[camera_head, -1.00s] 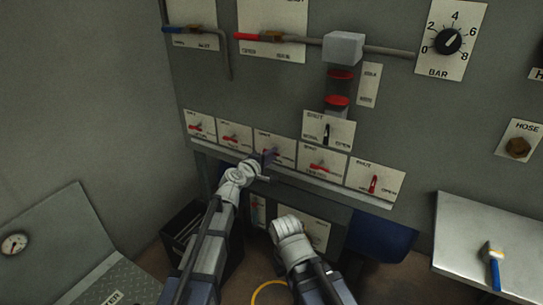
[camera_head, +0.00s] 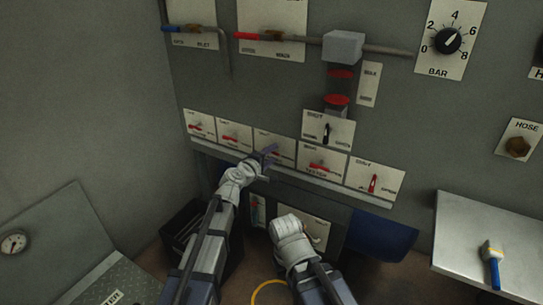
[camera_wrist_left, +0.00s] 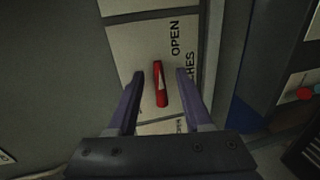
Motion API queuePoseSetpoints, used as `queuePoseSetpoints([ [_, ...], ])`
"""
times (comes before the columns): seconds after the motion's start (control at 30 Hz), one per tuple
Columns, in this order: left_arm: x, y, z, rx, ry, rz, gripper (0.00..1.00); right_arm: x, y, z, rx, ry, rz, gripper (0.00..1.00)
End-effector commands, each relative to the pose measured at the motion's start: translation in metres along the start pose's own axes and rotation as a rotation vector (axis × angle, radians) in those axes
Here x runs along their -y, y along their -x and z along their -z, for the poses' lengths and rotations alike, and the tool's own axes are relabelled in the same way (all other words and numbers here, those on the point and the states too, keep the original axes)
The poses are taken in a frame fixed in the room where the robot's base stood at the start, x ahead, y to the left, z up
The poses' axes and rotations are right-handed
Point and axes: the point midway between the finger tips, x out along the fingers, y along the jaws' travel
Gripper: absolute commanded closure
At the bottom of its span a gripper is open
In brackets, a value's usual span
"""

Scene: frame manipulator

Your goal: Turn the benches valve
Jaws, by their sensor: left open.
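The benches valve has a short red handle (camera_wrist_left: 160,84) on a pale label plate (camera_wrist_left: 120,45). In the left wrist view, the plate shows the words OPEN and, partly hidden, "...CHES". In the head view, this plate (camera_head: 262,140) is the middle one of the lower row, and part of its red handle (camera_head: 275,153) shows. My left gripper (camera_head: 266,156) is at this plate, open, with its purple fingers on either side of the handle. In the left wrist view, gaps show between the handle and both fingers. My right arm's white wrist is low in the middle; its fingers are hidden.
Neighbouring valve plates (camera_head: 234,133) and (camera_head: 322,162) carry similar red handles close by. A ledge (camera_head: 290,176) runs below the row. Above are a pipe with red and blue levers and a pressure dial (camera_head: 448,41). A brush (camera_head: 492,262) lies on the right-hand table.

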Motion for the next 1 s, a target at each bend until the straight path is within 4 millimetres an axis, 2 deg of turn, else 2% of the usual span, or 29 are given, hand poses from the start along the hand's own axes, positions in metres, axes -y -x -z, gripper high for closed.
queuePoseSetpoints([
  [0.27, -0.001, 0.013, 0.0, -0.002, 0.001, 0.0, 0.49, 0.0, 0.003, 0.0, 0.0, 0.0, 0.0, 1.0],
  [0.6, -0.001, 0.066, -0.001, -0.002, 0.001, 0.0, 0.49, -0.001, 0.014, -0.001, 0.0, -0.001, 0.002, 1.0],
  [0.7, 0.0, 0.076, -0.001, -0.001, 0.0, 0.0, 0.49, -0.001, 0.015, -0.001, 0.0, -0.001, 0.003, 1.0],
  [1.0, 0.0, 0.078, 0.0, 0.0, 0.0, 0.0, 0.49, -0.001, 0.015, -0.001, 0.0, -0.001, 0.003, 1.0],
])
